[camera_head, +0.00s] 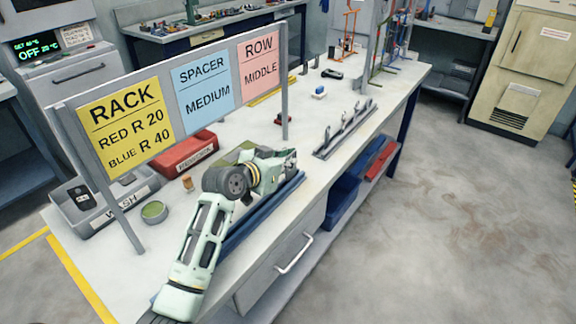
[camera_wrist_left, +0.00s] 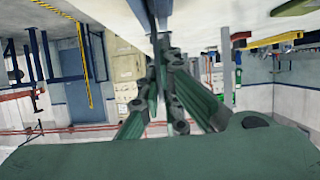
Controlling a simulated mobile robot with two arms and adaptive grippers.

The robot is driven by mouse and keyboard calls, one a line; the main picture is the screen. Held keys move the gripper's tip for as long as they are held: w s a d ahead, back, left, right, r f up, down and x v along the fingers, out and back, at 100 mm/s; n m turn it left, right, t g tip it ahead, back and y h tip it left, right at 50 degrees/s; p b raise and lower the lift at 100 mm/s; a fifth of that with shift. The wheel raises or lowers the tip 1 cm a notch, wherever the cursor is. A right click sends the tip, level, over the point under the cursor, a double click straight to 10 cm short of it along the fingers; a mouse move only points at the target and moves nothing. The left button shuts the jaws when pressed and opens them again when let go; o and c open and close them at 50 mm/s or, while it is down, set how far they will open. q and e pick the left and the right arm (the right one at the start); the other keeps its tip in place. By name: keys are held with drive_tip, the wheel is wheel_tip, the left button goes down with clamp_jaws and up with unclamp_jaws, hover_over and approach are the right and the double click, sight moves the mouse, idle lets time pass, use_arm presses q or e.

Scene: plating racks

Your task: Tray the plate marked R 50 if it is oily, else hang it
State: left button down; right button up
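My left gripper (camera_head: 288,158) is above the worktable near its front edge, past the sign. In the left wrist view its dark fingers (camera_wrist_left: 160,60) run close together toward the tips; whether they are shut or hold anything is unclear. No plate marked R 50 can be made out. A sign (camera_head: 206,88) reads RACK RED R 20, BLUE R 40, SPACER MEDIUM, ROW MIDDLE.
A low grey slotted holder (camera_head: 345,132) lies ahead of the gripper. Dark blue rails (camera_head: 245,222) lie below my arm. A small pot with green contents (camera_head: 154,211) stands near the sign's post. The table (camera_head: 300,118) has clear patches, and the right-hand floor is free.

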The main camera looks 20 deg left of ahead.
use_arm(q)
drive_tip(key=shift+f+p, duration=0.45)
drive_tip(key=shift+f, duration=0.35)
drive_tip(key=shift+f, duration=0.2)
drive_tip(key=c, duration=2)
unclamp_jaws()
